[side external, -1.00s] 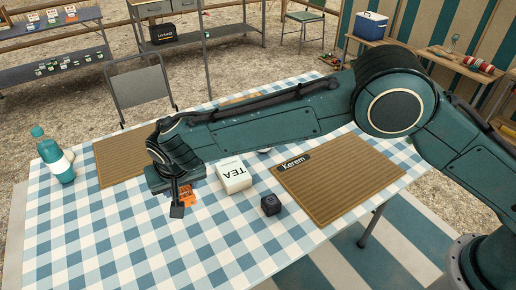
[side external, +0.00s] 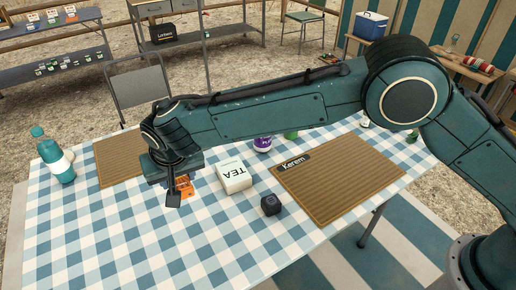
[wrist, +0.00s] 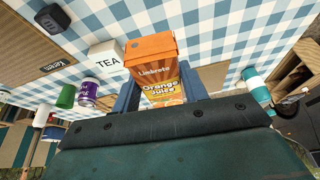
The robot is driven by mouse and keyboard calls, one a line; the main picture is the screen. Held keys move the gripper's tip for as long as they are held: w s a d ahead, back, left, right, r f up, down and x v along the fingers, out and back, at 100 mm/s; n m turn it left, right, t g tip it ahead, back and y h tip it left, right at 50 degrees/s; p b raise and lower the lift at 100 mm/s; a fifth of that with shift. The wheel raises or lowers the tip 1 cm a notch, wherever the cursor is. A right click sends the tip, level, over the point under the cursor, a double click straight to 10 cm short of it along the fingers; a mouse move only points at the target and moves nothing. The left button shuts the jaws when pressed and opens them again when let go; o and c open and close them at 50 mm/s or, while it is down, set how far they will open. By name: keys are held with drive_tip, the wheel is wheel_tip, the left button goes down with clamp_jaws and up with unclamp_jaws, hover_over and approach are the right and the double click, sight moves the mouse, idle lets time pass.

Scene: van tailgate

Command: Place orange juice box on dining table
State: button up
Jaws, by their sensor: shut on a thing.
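The orange juice box (wrist: 152,50) is orange with a carton top and printed label. In the wrist view it stands between the two blue fingers of my gripper (wrist: 160,92), which is shut on it. In the side view, my gripper (side external: 178,190) is over the blue-and-white checked dining table (side external: 130,235), left of the tea box. Only a small orange part of the juice box (side external: 185,187) shows there, behind a finger. Whether its base touches the cloth cannot be told.
The white tea box (side external: 234,175) stands just right of my gripper. A dark cube (side external: 271,205), a purple jar (side external: 262,144), and a placemat marked Kerem (side external: 345,185) lie further right. A teal bottle (side external: 55,160) stands at left. The front left cloth is clear.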

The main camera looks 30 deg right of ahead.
drive_tip(key=shift+w+d+f, duration=0.25)
drive_tip(key=shift+d+f, duration=0.1)
drive_tip(key=shift+d, duration=0.05)
drive_tip(key=s+d+f+m+g+y, duration=0.3)
drive_tip(key=d+f+m+g, duration=0.1)
drive_tip(key=d+m+g, duration=0.25)
drive_tip(key=s+d+r+m+t+y, duration=0.2)
drive_tip(key=s+d+r+m+y, duration=0.2)
drive_tip(key=s+r+m+y, duration=0.5)
drive_tip(key=shift+s+d+r+m+y, duration=0.2)
drive_tip(key=shift+r+m+y, duration=0.15)
drive_tip(key=shift+m+y, duration=0.55)
idle(0.4)
drive_tip(key=shift+f, duration=0.1)
